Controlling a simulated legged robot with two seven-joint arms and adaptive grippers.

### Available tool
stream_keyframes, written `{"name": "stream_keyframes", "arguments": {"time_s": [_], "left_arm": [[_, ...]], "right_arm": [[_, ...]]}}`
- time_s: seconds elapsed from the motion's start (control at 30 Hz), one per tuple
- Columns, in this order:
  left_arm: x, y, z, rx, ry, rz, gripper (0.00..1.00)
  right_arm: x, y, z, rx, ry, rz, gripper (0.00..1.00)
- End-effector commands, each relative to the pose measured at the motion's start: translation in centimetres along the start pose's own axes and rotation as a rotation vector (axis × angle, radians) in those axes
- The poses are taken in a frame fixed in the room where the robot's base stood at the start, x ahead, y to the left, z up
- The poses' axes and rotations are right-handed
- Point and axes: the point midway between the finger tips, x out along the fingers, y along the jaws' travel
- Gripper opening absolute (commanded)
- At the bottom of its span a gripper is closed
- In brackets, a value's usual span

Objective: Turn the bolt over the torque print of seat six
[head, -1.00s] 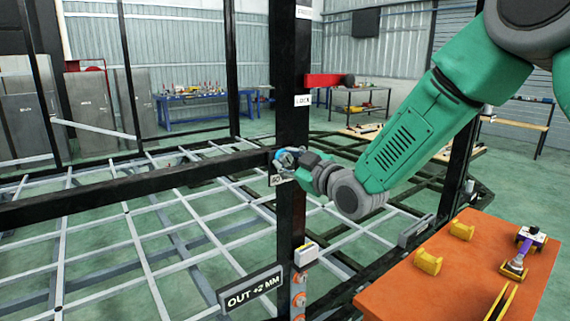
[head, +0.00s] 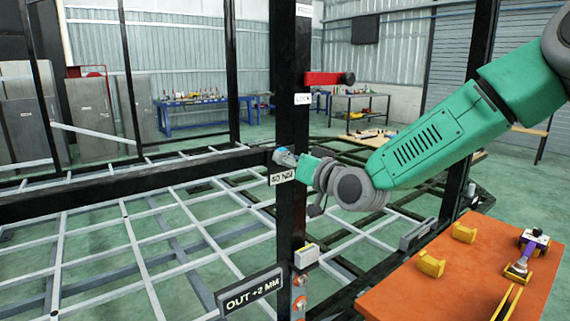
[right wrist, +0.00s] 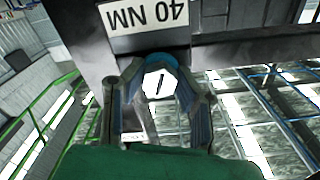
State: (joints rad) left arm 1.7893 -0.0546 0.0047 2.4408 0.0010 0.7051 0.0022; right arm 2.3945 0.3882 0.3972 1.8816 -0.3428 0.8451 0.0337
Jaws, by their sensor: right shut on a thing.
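The bolt (right wrist: 158,84) shows in the right wrist view as a white hexagonal head with a dark line across it and blue behind it. My right gripper (head: 290,158) is at the black post (head: 292,215), its fingers on both sides of the bolt head and shut on it. The "40 NM" print (head: 282,176) is on the post just below the gripper. It also shows upside down at the top of the right wrist view (right wrist: 147,14). In the head view the fingers mostly hide the bolt. My left gripper is not in view.
Above the bolt, a red lever (head: 322,79) sticks out right from the post, over a "LOCK" label (head: 303,99). An "OUT +2 MM" sign (head: 250,292) is low left. An orange table (head: 400,300) at lower right holds yellow cradles (head: 464,232) and a tool (head: 525,250).

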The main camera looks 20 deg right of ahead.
Motion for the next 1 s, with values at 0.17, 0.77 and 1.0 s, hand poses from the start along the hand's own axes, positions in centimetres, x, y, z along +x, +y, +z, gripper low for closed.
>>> {"name": "stream_keyframes", "arguments": {"time_s": [0.17, 0.77, 1.0], "left_arm": [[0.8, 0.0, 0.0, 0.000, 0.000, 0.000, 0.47], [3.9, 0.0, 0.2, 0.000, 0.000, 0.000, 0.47], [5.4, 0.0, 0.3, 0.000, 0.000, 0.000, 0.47]], "right_arm": [[-0.2, 0.3, 1.0, 0.173, -0.018, 0.006, 0.00], [-0.3, 0.4, 1.2, 0.743, -0.018, 0.010, 0.00], [-0.3, 0.4, 1.2, 0.971, -0.016, 0.012, 0.00]]}}
